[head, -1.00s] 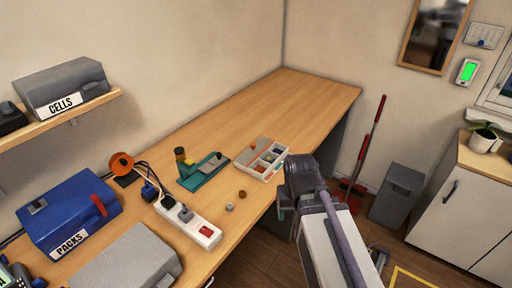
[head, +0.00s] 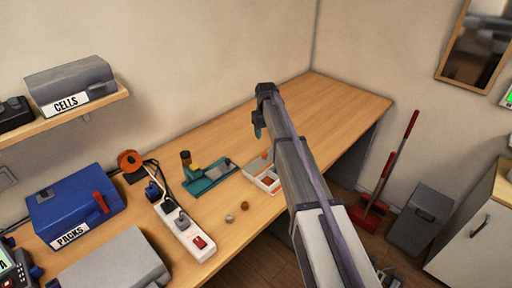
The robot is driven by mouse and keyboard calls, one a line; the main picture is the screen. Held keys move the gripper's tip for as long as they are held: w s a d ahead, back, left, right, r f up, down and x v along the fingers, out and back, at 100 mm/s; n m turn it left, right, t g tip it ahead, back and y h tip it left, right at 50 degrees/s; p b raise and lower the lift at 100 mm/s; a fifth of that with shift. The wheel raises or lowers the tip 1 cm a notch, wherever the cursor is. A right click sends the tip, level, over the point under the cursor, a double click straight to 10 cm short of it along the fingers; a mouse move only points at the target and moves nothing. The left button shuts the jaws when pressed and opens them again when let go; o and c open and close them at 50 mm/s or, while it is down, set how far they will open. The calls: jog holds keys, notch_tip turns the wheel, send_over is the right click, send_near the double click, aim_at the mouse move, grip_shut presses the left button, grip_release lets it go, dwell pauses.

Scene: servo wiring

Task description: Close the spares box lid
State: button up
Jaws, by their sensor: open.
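A small white compartment box (head: 266,183), which I take to be the spares box, sits near the front edge of the wooden bench, right of the teal fixture. My arm covers its right part. A flat greyish panel (head: 258,164) shows at its back left; I cannot tell whether this is the lid. Orange bits show inside, so the box looks uncovered there. My gripper (head: 258,131) is beyond the box in the picture, up over the back of the bench, with nothing seen in it. It is open, though its fingers are small and partly hidden.
A teal fixture (head: 208,176) stands left of the box. A white power strip (head: 185,232), a blue PACKS case (head: 74,205) and a grey case (head: 115,265) lie further left. Two small round parts (head: 244,206) lie in front. The bench's far right end (head: 345,105) is clear.

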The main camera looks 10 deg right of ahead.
aim_at(264, 153)
jog(key=shift+n, duration=0.3)
jog(key=f+b, duration=1.1)
jog(key=shift+s+a, duration=0.15)
jog(key=shift+s, duration=0.2)
jog(key=shift+r, duration=0.25)
jog(key=shift+c, duration=0.2)
grip_shut()
